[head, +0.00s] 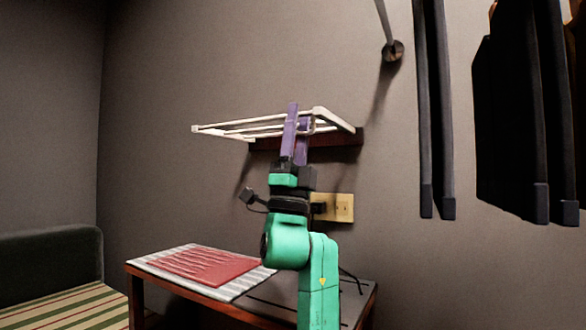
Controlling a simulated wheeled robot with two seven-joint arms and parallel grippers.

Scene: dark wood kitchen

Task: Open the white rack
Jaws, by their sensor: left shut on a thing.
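The white rack (222,130) is a frame of thin bars fixed to the grey wall by a dark red-brown mount (340,137). It sticks out from the wall, roughly level, with its far-left corner toward the left. My left gripper (298,118), with purple fingers on a green arm, reaches up from below and is shut on the rack's bar near its middle. The fingers and wrist hide part of the bars and mount. My right gripper is out of view.
A small wooden table (133,285) stands below the rack. A striped cloth (240,285) and a red cloth (205,266) lie on it. A wall socket (344,208) is behind my arm. Dark clothes (510,120) hang at right. A striped seat (70,305) is lower left.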

